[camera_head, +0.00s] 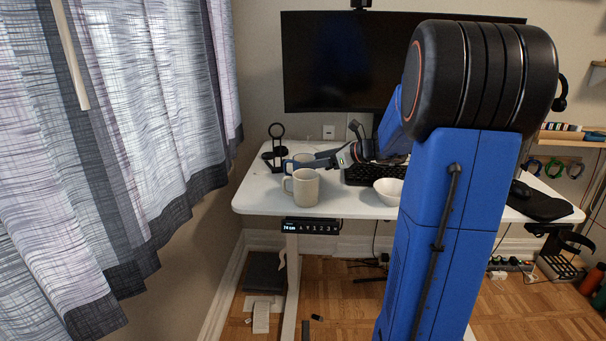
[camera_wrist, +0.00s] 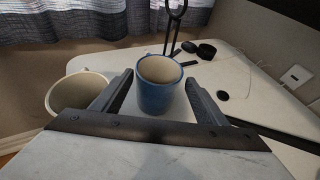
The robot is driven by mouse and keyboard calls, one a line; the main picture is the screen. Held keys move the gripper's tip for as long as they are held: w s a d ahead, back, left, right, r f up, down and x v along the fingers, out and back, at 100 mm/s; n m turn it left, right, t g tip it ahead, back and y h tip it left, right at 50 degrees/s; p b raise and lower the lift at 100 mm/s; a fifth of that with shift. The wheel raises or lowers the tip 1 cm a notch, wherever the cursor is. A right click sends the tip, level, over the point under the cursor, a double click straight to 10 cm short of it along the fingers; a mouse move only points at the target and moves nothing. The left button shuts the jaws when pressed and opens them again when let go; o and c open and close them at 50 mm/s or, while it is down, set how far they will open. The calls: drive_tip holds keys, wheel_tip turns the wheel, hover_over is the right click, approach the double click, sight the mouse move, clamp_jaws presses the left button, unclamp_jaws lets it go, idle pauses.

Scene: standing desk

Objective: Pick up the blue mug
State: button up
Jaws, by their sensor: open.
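The blue mug (camera_wrist: 155,92) stands upright on the white desk, between and a little beyond my gripper's two fingers in the wrist view. Its cream inside shows from above. In the head view the blue mug (camera_head: 291,166) is mostly hidden behind the cream mug (camera_head: 304,188). My gripper (camera_wrist: 160,97) is open, one finger on each side of the blue mug, with nothing held. I cannot tell whether a finger touches it. In the head view my gripper (camera_head: 312,161) reaches in from the right near the mug.
The cream mug, also in the wrist view (camera_wrist: 68,97), stands close to the left finger. A black stand (camera_head: 276,150) is behind the mugs. The desk's (camera_head: 262,197) left edge is near.

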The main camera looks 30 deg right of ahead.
sight(297, 158)
drive_tip(key=shift+f+x, duration=0.15)
drive_tip(key=shift+x, duration=1.15)
drive_tip(key=shift+f+x, duration=0.15)
drive_tip(key=shift+x, duration=1.15)
drive_tip(key=shift+s, duration=0.15)
drive_tip(key=c, duration=1.1)
drive_tip(key=shift+o, duration=0.2)
